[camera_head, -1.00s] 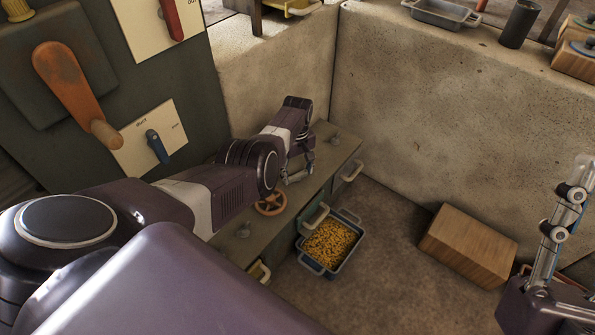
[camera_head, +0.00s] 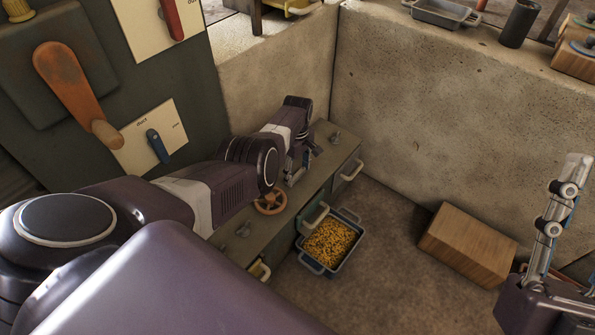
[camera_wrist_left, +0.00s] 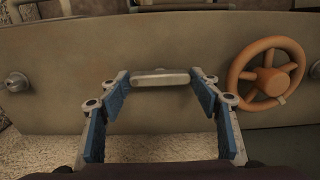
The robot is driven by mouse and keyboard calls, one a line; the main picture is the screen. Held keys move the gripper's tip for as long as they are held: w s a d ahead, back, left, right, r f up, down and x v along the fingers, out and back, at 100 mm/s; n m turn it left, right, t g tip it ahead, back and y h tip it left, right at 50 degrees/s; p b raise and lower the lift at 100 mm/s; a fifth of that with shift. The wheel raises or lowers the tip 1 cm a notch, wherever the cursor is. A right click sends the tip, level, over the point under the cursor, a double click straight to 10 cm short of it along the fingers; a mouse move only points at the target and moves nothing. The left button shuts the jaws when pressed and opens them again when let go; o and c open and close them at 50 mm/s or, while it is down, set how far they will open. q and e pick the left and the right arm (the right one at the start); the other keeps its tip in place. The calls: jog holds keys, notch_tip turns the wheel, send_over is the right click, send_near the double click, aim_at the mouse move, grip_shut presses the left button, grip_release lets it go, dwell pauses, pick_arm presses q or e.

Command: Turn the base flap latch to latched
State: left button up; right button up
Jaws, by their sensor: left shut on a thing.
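A short grey metal bar, which I take to be the base flap latch (camera_wrist_left: 160,77), lies level against a grey-brown panel in the left wrist view. My left gripper (camera_wrist_left: 162,88) has its blue-padded fingers at the two ends of the bar and is shut on it. In the head view my left gripper (camera_head: 297,172) reaches down to the top of the low cabinet (camera_head: 318,165), and the latch is largely hidden there by the gripper and wrist. No latch marking is readable. My right gripper (camera_head: 550,220) is at the right edge, away from the cabinet, its opening unclear.
An orange handwheel (camera_head: 270,202) is close to the left gripper. Knobs stand farther along the panel (camera_head: 336,136) and nearer (camera_head: 243,230). A bin of yellow bits (camera_head: 330,240) and a wooden block (camera_head: 468,245) are on the floor. A concrete wall (camera_head: 440,110) rises behind.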

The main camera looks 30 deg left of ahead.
aim_at(297, 173)
pick_arm(q)
jog(key=o, duration=1.2)
jog(key=shift+c, duration=0.2)
jog(key=shift+r, duration=0.15)
jog(key=shift+r, duration=0.5)
notch_tip(297, 173, up, 11)
jog(key=shift+f, duration=0.15)
